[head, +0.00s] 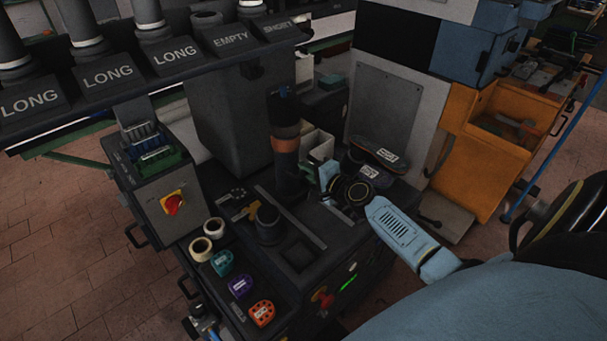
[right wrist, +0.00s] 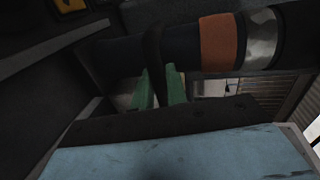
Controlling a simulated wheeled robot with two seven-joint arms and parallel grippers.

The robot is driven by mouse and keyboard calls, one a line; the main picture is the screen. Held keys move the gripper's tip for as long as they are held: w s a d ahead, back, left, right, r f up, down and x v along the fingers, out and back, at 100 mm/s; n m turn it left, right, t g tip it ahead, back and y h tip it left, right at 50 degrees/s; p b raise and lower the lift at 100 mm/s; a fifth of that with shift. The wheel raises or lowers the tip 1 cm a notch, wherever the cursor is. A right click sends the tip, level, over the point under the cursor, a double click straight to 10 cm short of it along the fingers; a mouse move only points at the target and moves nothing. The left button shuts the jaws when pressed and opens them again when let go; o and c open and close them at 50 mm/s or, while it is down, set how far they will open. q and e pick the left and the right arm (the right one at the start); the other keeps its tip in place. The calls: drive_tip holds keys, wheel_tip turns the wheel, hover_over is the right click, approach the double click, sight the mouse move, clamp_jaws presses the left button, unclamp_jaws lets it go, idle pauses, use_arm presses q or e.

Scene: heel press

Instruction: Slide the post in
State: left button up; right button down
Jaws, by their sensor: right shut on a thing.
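The post (head: 287,172) is a dark upright cylinder with an orange-brown band, over the dark press bench in the head view. It crosses the top of the right wrist view (right wrist: 185,45), with the orange band and a shiny metal end at right. My right gripper (head: 318,172) reaches it from the right. A short dark round stub (head: 268,224) stands on the bench just front-left of the post. The post's lower end is too dark to tell what it touches. My left gripper is out of view.
A rack labelled LONG, EMPTY and SHORT (head: 160,55) overhangs the back left, holding posts. Labelled shoe-like pieces (head: 377,160) lie right of the post. Tape rolls (head: 201,248) and coloured blocks (head: 240,285) line the bench's left front. A red switch (head: 173,204) is at left.

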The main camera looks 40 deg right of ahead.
drive_tip(key=shift+w+r, duration=0.1)
drive_tip(key=shift+r, duration=0.05)
drive_tip(key=c, duration=1.7)
unclamp_jaws()
drive_tip(key=shift+o, duration=1.1)
drive_tip(key=shift+w, duration=0.2)
drive_tip(key=shift+s, duration=0.1)
drive_tip(key=shift+s, duration=0.15)
drive_tip(key=v, duration=1.3)
